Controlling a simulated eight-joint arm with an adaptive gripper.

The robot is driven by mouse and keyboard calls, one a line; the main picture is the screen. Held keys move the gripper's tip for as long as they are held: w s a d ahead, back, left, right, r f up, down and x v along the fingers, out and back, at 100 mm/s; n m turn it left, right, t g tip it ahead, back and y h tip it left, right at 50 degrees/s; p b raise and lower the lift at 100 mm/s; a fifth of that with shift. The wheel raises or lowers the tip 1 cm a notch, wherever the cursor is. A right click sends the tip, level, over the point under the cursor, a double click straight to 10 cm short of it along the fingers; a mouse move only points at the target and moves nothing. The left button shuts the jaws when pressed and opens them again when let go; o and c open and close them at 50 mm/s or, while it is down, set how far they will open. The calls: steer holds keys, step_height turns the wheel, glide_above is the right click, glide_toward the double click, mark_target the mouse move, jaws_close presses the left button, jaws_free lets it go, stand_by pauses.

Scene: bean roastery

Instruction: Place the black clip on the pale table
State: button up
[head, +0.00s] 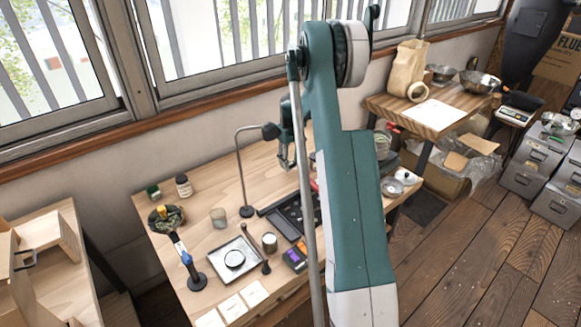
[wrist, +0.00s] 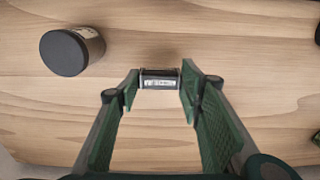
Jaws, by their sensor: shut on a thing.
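In the wrist view my gripper (wrist: 159,88) is shut on a small black clip (wrist: 159,79), a dark block with a white printed label on the side facing me. The clip sits between the fingertips, over the bare wood of the pale table (wrist: 245,50). A soft shadow lies just beyond it; I cannot tell whether it touches the wood. In the head view my gripper (head: 287,160) hangs over the back part of the pale table (head: 212,190), partly hidden by my arm, and the clip cannot be made out there.
A dark round jar (wrist: 72,51) stands left of the clip in the wrist view. In the head view a lamp (head: 243,170), a glass (head: 218,217), a square tray (head: 235,259) and a metal cup (head: 269,242) stand on the table. My arm hides its right part.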

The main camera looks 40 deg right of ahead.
mark_target(291, 163)
steer(key=shift+f, duration=1.2)
steer(key=shift+f+b, duration=0.15)
steer(key=shift+b, duration=0.15)
steer(key=o, duration=0.7)
steer(key=shift+c, duration=0.2)
step_height(291, 163, up, 12)
steer(key=p, duration=0.2)
